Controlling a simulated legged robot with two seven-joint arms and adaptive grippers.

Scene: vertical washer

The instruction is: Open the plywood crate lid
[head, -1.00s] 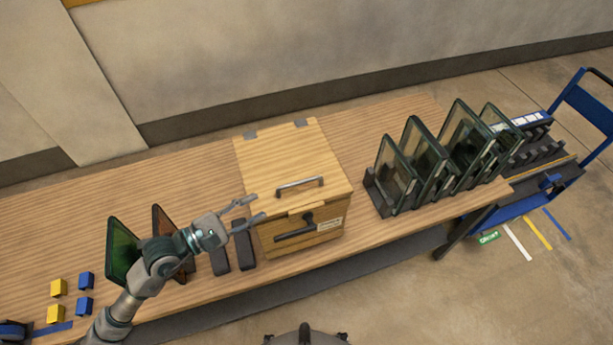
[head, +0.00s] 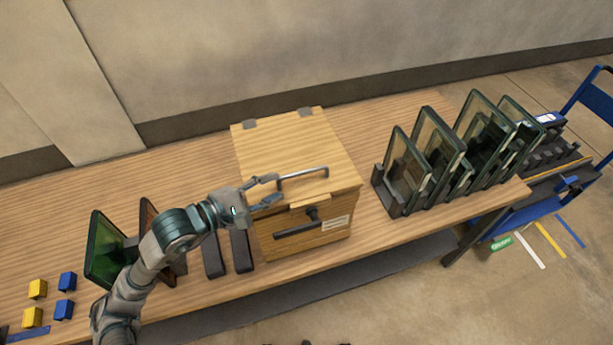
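The plywood crate (head: 268,222) stands on the wooden bench, and its lid (head: 285,145) appears closed. A grey metal bar handle (head: 305,173) is fixed near the lid's front edge. A dark latch lever (head: 311,214) is on the crate's front face. My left gripper (head: 277,189) is at the left end of the handle, with its fingers apart. The fingertips are close to the handle's left end; whether they touch it I cannot tell. My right gripper is not in view.
A dark rack with glass panels (head: 437,155) stands right of the crate. Left are a green panel (head: 108,248), dark bars (head: 241,250) and small yellow and blue blocks (head: 66,281). A blue cart (head: 550,205) is beyond the bench's right end. Bench (head: 200,150) behind is clear.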

